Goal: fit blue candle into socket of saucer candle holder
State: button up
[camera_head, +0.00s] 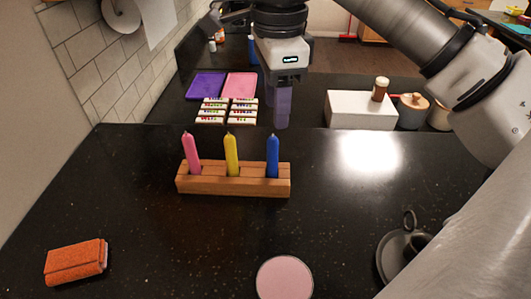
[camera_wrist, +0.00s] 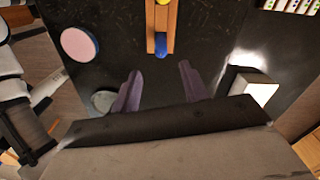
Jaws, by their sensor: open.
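The blue candle (camera_head: 272,156) stands upright in the right end of a wooden block (camera_head: 233,186), beside a yellow candle (camera_head: 231,155) and a pink candle (camera_head: 191,154). The dark grey saucer candle holder (camera_head: 388,262) is at the lower right, with a ring handle and a socket; my arm partly covers it. My gripper (camera_head: 280,122) is open and empty, pointing down above and behind the blue candle. In the wrist view its purple fingers (camera_wrist: 162,88) are spread apart, and the blue candle (camera_wrist: 161,47) shows just beyond them, not between them. A grey disc, likely the saucer (camera_wrist: 102,101), is left of the fingers.
The counter between block and saucer is clear.

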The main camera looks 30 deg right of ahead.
aim_at(275, 139)
notch_tip(275, 139, down, 7)
jog(key=shift+f, duration=0.1)
notch_tip(275, 139, down, 5)
jog(key=b, duration=0.4)
jog(key=shift+w, duration=0.15)
jog(key=shift+a, duration=0.1)
jog(key=shift+c, duration=0.2)
grip_shut()
